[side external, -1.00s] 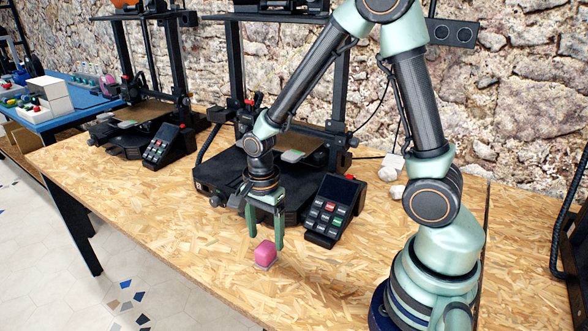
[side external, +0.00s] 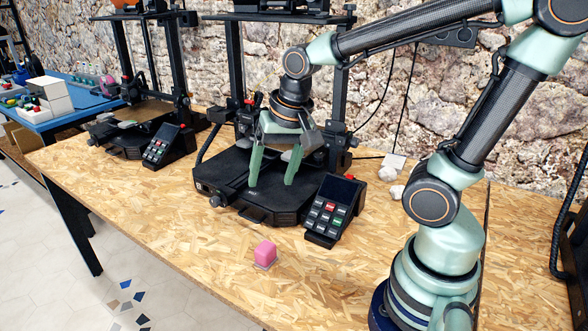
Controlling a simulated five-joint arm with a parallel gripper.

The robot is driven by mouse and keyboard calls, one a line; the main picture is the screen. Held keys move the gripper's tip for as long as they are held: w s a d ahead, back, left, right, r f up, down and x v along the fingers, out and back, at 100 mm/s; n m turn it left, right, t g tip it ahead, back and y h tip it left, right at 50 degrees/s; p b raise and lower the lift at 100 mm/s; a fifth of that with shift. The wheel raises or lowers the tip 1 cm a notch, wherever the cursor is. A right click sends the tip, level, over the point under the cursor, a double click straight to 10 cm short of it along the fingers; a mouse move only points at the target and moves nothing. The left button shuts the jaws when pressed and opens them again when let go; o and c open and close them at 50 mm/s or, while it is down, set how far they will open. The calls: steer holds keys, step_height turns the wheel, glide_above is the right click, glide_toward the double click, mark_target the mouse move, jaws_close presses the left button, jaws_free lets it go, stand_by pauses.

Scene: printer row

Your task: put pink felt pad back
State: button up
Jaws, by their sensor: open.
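The pink felt pad (side external: 265,252) is a small pink block. It rests on a pale, thin square on the wooden table (side external: 180,235), in front of the nearer printer. My gripper (side external: 272,184) is open and empty. Its two green fingers point down over the black bed of the nearer printer (side external: 228,180), behind and above the pink pad and apart from it. Whether the fingertips touch the bed, I cannot tell. A grey piece at the bed's back right is partly hidden by a finger.
A control box with buttons (side external: 330,210) stands right of the nearer printer. A second printer (side external: 130,135) with its own control box (side external: 168,146) stands farther left. White crumpled lumps (side external: 388,172) lie near the wall. The table's front left is clear.

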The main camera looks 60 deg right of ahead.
steer(key=shift+s+d+r+n+t, duration=0.1)
steer(key=shift+s+r+n+t, duration=0.45)
steer(key=shift+n, duration=0.7)
steer(key=shift+s+d+r+n+t, duration=0.1)
steer(key=shift+s+r+n+t, duration=0.2)
steer(key=shift+r+n, duration=0.75)
steer(key=shift+s+d+r+n+t, duration=0.1)
steer(key=shift+s+r+n+t, duration=0.3)
steer(key=shift+n, duration=1.1)
